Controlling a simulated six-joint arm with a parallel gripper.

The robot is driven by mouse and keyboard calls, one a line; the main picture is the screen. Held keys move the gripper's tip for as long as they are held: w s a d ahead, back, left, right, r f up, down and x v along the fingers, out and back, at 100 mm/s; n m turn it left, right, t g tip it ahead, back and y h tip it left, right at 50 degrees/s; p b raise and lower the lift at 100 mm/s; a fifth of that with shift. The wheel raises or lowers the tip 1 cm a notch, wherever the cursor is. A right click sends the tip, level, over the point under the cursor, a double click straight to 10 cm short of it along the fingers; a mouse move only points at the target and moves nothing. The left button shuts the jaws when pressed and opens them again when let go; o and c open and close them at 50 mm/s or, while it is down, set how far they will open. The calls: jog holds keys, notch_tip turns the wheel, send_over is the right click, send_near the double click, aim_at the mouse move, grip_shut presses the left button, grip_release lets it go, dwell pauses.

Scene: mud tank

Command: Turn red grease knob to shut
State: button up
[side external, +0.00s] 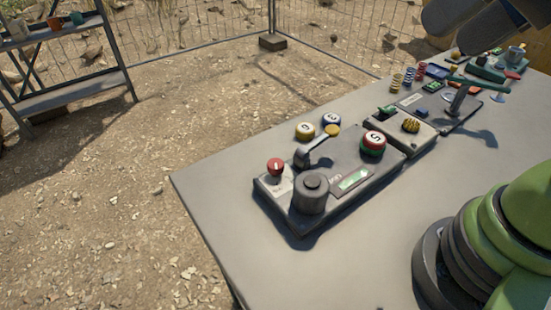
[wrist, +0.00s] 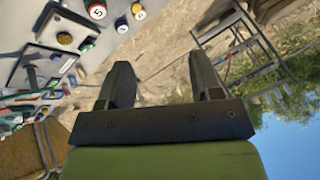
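A red knob (side external: 275,167) with a pale mark on top stands on a pale plate at the near left end of a grey control panel (side external: 340,195) in the side view. The lettering by it is too small to read. I cannot make out the red knob in the wrist view. My gripper (wrist: 160,68) shows in the wrist view with its two dark fingers wide apart and nothing between them.
More devices crowd the table's far end. The table's near left corner is clear. A shelf (side external: 70,95) stands beyond.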

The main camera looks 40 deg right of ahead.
jog(key=w+a+f+m+g, duration=0.2)
jog(key=w, duration=0.6)
jog(key=m+g+h, duration=0.2)
jog(key=m+g, duration=0.1)
jog(key=g, duration=0.1)
send_over(276, 163)
notch_tip(276, 163, down, 16)
notch_tip(276, 163, down, 9)
jog(key=c, duration=0.9)
